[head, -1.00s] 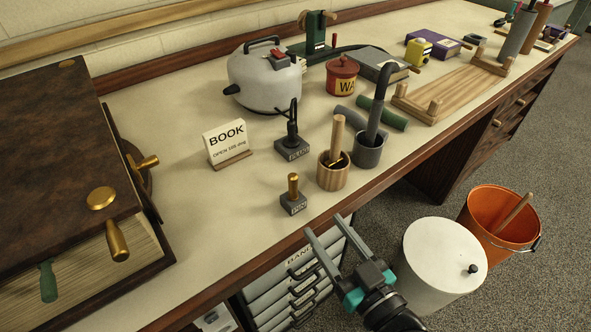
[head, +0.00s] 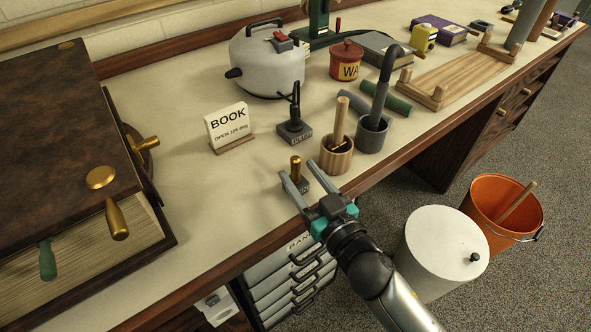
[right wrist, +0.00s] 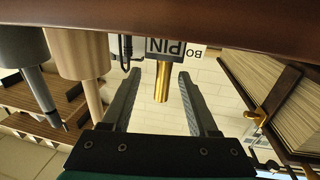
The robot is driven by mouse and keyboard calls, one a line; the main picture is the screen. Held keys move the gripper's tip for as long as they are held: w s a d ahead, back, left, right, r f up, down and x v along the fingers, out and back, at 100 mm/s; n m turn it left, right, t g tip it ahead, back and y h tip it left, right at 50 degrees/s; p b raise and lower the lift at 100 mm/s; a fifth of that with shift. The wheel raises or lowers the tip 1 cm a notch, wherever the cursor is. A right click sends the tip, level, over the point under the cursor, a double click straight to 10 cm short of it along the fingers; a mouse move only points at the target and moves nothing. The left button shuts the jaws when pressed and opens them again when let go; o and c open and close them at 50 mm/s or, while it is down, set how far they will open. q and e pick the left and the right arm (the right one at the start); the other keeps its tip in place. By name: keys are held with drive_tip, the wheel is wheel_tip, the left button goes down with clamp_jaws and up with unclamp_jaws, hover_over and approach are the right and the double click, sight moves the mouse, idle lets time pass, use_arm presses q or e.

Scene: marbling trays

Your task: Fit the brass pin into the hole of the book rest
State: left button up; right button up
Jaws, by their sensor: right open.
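The brass pin (head: 296,168) stands upright in a dark block labelled PIN (right wrist: 166,47) near the bench's front edge. My right gripper (head: 297,170) is open, its two fingers on either side of the pin. In the right wrist view, which is upside down, the pin (right wrist: 162,82) shows between the open fingers (right wrist: 160,76), with gaps on both sides. A large brown book (head: 60,130) lies at the left; a dark wooden piece with a brass knob (head: 146,142) beside it may be part of the book rest. I cannot make out its hole. My left gripper is not in view.
A wooden cup with a pestle (head: 336,160) and a grey cup (head: 371,138) stand right of the pin. A BOOK sign (head: 228,126) and a dark stand (head: 294,133) are behind it. The bench top (head: 205,205) between book and pin is clear.

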drive_tip(key=shift+w+a, duration=0.15)
drive_tip(key=shift+w, duration=0.1)
drive_tip(key=shift+b+x, duration=0.45)
drive_tip(key=shift+x, duration=1.85)
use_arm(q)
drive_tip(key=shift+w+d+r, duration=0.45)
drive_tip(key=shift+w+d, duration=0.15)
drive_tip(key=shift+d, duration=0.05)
use_arm(e)
drive_tip(key=shift+s+a+r, duration=0.1)
drive_tip(key=shift+a+r, duration=0.05)
drive_tip(key=shift+a, duration=0.05)
clamp_jaws()
